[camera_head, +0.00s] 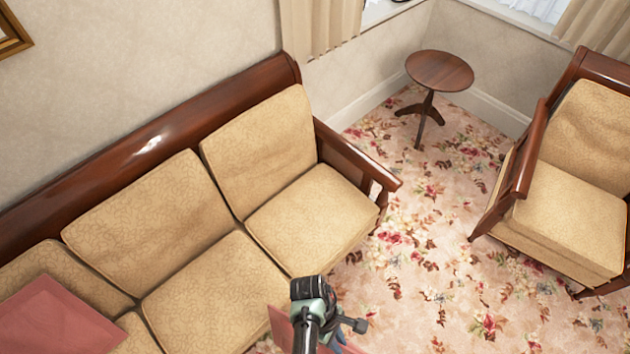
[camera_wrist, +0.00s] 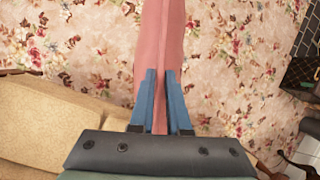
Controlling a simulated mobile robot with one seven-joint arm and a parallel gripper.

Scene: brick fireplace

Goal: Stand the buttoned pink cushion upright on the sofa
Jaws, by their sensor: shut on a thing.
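My gripper (camera_head: 336,345) is at the bottom of the head view, in front of the sofa's seat. In the wrist view its blue fingers (camera_wrist: 160,75) are shut on the edge of a pink cushion (camera_wrist: 162,35). The held cushion hangs edge-on to the wrist camera over the carpet; a small part of it shows in the head view (camera_head: 281,326). Its faces are mostly hidden, and no buttons show. The sofa (camera_head: 205,288) has tan cushions and a dark wood frame. Another pink cushion (camera_head: 55,318) rests on its left part, cut off by the picture edge.
The sofa's middle and right seats are bare. A wooden armrest (camera_head: 355,160) closes its right end. A small round table (camera_head: 440,70) stands in the corner and an armchair (camera_head: 570,190) at right. Floral carpet (camera_head: 420,260) lies open between.

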